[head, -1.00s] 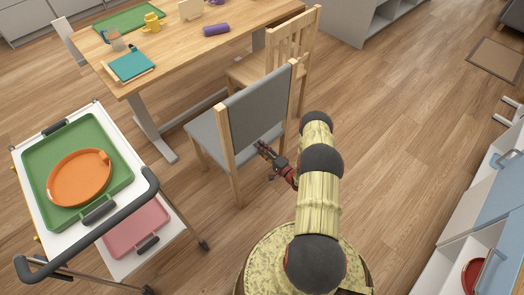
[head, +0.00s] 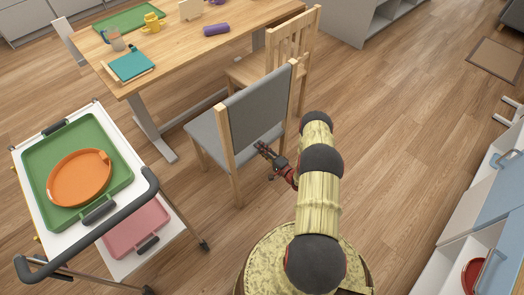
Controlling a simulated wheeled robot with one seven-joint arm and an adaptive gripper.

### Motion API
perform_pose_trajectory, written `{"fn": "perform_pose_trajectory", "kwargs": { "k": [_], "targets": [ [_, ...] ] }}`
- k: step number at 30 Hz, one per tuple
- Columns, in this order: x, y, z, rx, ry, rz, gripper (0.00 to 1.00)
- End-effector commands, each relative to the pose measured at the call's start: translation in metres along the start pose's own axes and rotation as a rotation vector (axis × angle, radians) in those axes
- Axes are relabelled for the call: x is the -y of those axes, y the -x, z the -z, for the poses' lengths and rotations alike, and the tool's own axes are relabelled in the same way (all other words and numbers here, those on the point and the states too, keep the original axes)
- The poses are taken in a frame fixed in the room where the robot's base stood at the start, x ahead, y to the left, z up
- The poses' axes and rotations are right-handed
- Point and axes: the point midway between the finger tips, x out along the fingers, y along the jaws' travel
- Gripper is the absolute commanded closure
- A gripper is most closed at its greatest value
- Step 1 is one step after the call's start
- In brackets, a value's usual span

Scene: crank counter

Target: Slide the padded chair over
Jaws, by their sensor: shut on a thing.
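The padded chair (head: 257,110) has a grey padded back and seat and a light wooden frame. It stands near the middle of the head view, its seat towards the table. My gripper (head: 262,149) is at the lower part of the chair's back, on the side facing me. It is shut on the chair, though the fingertips are small and partly hidden, so the exact part held is hard to tell.
A wooden table (head: 180,55) stands beyond the chair. A slatted wooden chair (head: 290,45) is close behind and to the right. A trolley (head: 20,160) with green and pink trays is at the left.

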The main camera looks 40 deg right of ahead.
Motion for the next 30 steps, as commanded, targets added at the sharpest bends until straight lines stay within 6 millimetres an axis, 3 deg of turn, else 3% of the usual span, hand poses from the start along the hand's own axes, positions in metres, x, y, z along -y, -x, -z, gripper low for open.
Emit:
{"fn": "perform_pose_trajectory", "kwargs": {
  "k": [30],
  "targets": [
    [-0.0078,0.0008,-0.0005,-0.002,-0.002,-0.008,1.0]
  ]
}}
